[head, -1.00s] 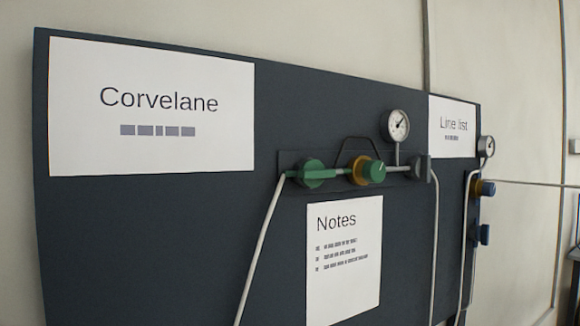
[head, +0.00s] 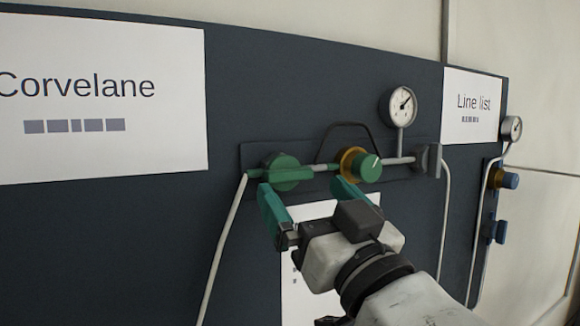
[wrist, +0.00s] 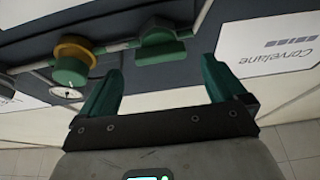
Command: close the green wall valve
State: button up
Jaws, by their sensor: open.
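The green wall valve (head: 282,172) is a round green body with a green bar in line with the pipe, on a dark wall board. It also shows in the wrist view (wrist: 160,45), at top centre. My gripper (head: 301,185) is open, with two teal fingers just below the valve in the head view. The left finger is close under the valve and the right finger is under the regulator side. In the wrist view my gripper (wrist: 161,65) has its fingers spread on either side of the valve, with nothing between them. Contact cannot be told.
A brass regulator with a green knob (head: 366,167) sits right of the valve, close to my right finger. A gauge (head: 402,106) and grey block (head: 428,159) are further right. A second line with a blue knob (head: 510,180) is at far right. My arm partly covers the notes sheet.

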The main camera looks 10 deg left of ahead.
aim_at(292, 177)
jog(key=p+x, duration=0.1)
jog(key=x, duration=0.5)
jog(key=shift+f, duration=0.1)
jog(key=c, duration=1)
jog(key=shift+o, duration=0.2)
